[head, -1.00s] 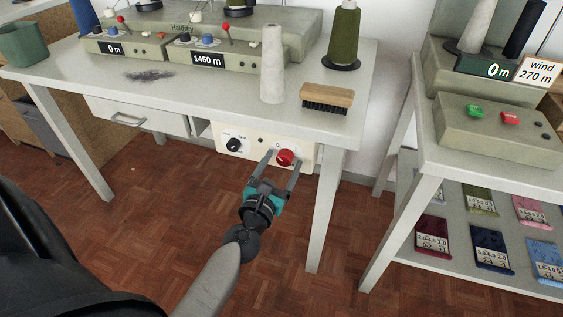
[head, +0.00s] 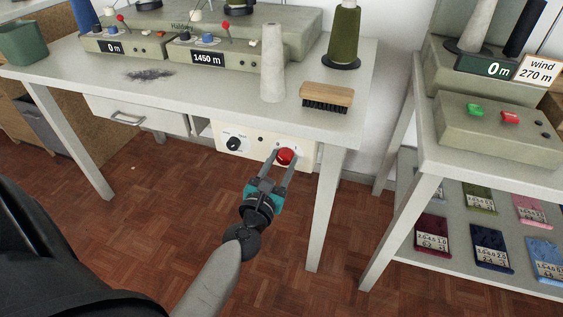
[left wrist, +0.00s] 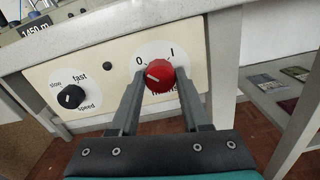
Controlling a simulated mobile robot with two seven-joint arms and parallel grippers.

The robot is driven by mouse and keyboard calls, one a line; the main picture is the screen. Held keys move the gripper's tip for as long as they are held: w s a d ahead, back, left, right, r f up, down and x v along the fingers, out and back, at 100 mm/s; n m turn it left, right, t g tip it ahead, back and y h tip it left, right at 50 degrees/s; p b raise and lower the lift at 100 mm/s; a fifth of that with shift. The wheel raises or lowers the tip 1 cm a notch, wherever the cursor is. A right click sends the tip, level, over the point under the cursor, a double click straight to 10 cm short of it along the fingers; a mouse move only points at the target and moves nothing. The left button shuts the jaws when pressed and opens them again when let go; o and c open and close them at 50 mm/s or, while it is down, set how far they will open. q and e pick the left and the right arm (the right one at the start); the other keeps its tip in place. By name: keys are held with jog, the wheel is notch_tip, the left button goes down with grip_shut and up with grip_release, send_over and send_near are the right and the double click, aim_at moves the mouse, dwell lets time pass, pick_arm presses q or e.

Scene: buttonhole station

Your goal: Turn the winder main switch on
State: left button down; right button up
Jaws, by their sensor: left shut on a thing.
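The winder main switch is a round red knob (head: 286,157) on the cream panel (head: 258,149) under the table's front edge. It also shows in the left wrist view (left wrist: 160,77), with a "0" at its upper left and an "I" at its upper right. A pale mark on the knob lies towards the left, on the "0" side. My left gripper (head: 281,158) reaches it from below and in front, with one finger on each side, shut on the knob. The fingers partly hide the lettering below it. My right gripper is not in view.
A black speed knob (left wrist: 71,97) sits left of the switch on the same panel. Above are the table (head: 190,85), a white thread cone (head: 272,65) and a brush (head: 327,97). A table leg (head: 325,210) stands close to the right of my gripper.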

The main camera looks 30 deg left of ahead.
pick_arm(q)
jog(key=shift+m, duration=0.3)
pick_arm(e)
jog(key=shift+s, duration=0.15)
pick_arm(q)
jog(key=shift+m, duration=0.3)
jog(key=shift+m+p, duration=0.6)
jog(key=shift+m, duration=0.5)
jog(key=m+p, duration=0.1)
jog(key=m, duration=0.2)
jog(key=shift+r+m, duration=0.1)
jog(key=shift+m, duration=0.2)
jog(key=m+p, duration=0.5)
jog(key=m, duration=0.4)
jog(key=shift+m+p, duration=0.6)
jog(key=shift+m, duration=0.3)
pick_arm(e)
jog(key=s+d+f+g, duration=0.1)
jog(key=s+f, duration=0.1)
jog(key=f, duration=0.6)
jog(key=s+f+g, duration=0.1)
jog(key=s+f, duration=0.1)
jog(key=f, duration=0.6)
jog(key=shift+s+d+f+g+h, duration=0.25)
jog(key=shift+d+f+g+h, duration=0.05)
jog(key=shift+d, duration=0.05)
